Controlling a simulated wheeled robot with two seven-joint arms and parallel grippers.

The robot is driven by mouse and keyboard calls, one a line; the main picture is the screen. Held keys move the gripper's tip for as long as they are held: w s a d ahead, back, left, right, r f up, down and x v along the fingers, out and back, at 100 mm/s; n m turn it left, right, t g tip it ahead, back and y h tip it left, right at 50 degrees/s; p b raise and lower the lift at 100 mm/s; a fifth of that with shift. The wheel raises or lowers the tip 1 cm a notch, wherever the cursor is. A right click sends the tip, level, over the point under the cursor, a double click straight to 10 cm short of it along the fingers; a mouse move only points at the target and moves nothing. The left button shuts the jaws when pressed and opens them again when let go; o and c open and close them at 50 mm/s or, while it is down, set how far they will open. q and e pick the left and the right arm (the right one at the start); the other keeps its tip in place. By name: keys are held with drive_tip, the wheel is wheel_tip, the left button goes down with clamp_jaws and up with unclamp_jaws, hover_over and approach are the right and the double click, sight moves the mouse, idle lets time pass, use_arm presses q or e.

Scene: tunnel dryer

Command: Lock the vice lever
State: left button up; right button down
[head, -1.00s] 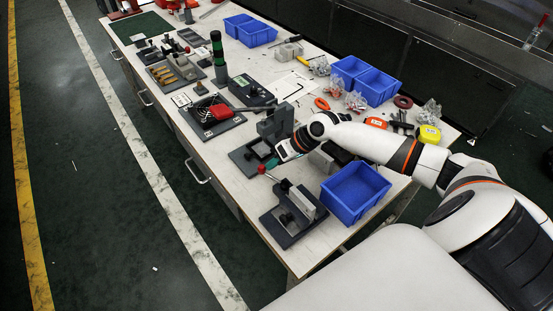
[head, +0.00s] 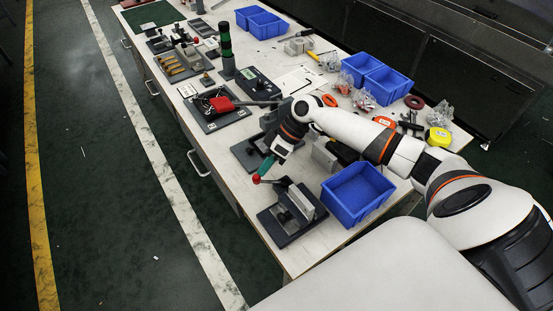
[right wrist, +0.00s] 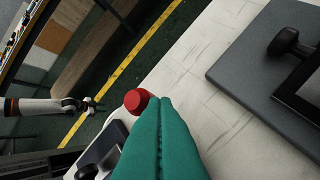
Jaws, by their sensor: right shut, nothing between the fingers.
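The vice (head: 281,229) is a dark grey block on a base plate near the table's near end. Its lever ends in a red ball knob (head: 257,179), on the vice's left side in the head view. My right gripper (head: 266,166) has green fingers, shut and empty, with tips right by the knob. In the right wrist view, the closed fingers (right wrist: 160,135) lie beside the red knob (right wrist: 137,101); I cannot tell whether they touch. They hide part of the lever and vice. My left gripper (right wrist: 92,104) shows small at the left of the right wrist view; its opening is unclear.
A blue bin (head: 357,193) stands right of the vice. A dark grey fixture plate (right wrist: 258,62) lies on the other side of my right fingers. The white table (head: 219,158) has more fixtures toward its far end. Open floor lies beyond its left edge.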

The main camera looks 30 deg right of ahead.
drive_tip(key=n+g, duration=0.1)
drive_tip(key=s+a+n+g, duration=0.1)
drive_tip(key=n, duration=0.1)
drive_tip(key=n+g, duration=0.1)
drive_tip(key=shift+s+a+n, duration=0.3)
drive_tip(key=shift+s+a+p, duration=0.1)
drive_tip(key=shift+s+p, duration=0.15)
drive_tip(key=shift+p, duration=0.1)
idle(0.4)
drive_tip(key=b+v, duration=0.1)
drive_tip(key=v, duration=1.1)
drive_tip(key=shift+a, duration=0.15)
